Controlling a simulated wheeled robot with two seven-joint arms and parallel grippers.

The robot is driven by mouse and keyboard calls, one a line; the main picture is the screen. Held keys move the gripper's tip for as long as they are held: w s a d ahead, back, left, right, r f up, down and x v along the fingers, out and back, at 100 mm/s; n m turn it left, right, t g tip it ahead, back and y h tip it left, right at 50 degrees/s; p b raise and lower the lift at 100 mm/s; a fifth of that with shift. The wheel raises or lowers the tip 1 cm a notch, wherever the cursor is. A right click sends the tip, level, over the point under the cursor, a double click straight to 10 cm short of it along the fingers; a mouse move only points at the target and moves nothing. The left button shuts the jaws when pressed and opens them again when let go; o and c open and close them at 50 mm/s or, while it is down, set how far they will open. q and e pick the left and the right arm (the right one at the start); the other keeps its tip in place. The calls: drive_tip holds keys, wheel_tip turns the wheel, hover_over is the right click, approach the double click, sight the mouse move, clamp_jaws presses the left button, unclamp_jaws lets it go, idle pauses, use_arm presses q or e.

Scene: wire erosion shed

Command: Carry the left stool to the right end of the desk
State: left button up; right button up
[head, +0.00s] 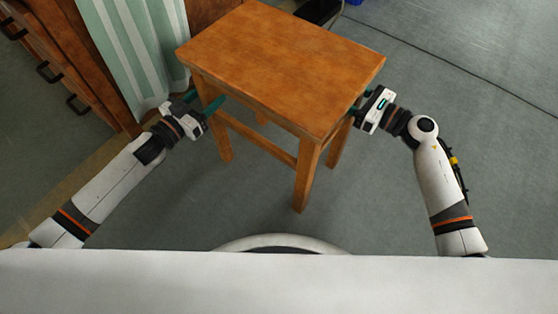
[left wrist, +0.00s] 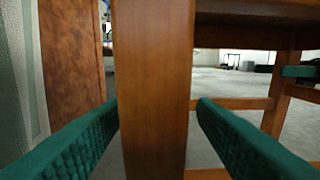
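The wooden stool (head: 280,62) stands upright in front of me, with its square orange-brown seat and legs on the floor. My left gripper (head: 208,106) is at its near-left leg, with green fingers spread on either side. In the left wrist view this leg (left wrist: 153,90) stands between the fingers, with a thin gap at the right finger. My right gripper (head: 362,102) is at the leg on the right side, below the seat edge. Its fingers are mostly hidden, so I cannot see whether they are closed. I cannot identify the desk for certain.
Wooden drawers (head: 55,75) with black handles stand at the left. A green-and-white striped cloth (head: 135,50) hangs close to the stool's left side. A dark cable (head: 465,70) crosses the floor at the right. The grey floor (head: 490,150) there is otherwise open.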

use_arm(q)
drive_tip(key=shift+a, duration=0.1)
drive_tip(key=shift+s+a, duration=0.1)
drive_tip(key=shift+s, duration=0.05)
use_arm(e)
drive_tip(key=shift+d, duration=0.2)
use_arm(q)
drive_tip(key=v, duration=1.1)
drive_tip(key=shift+s, duration=0.25)
use_arm(e)
drive_tip(key=v, duration=1.1)
drive_tip(key=shift+s+d, duration=0.25)
drive_tip(key=shift+d, duration=0.05)
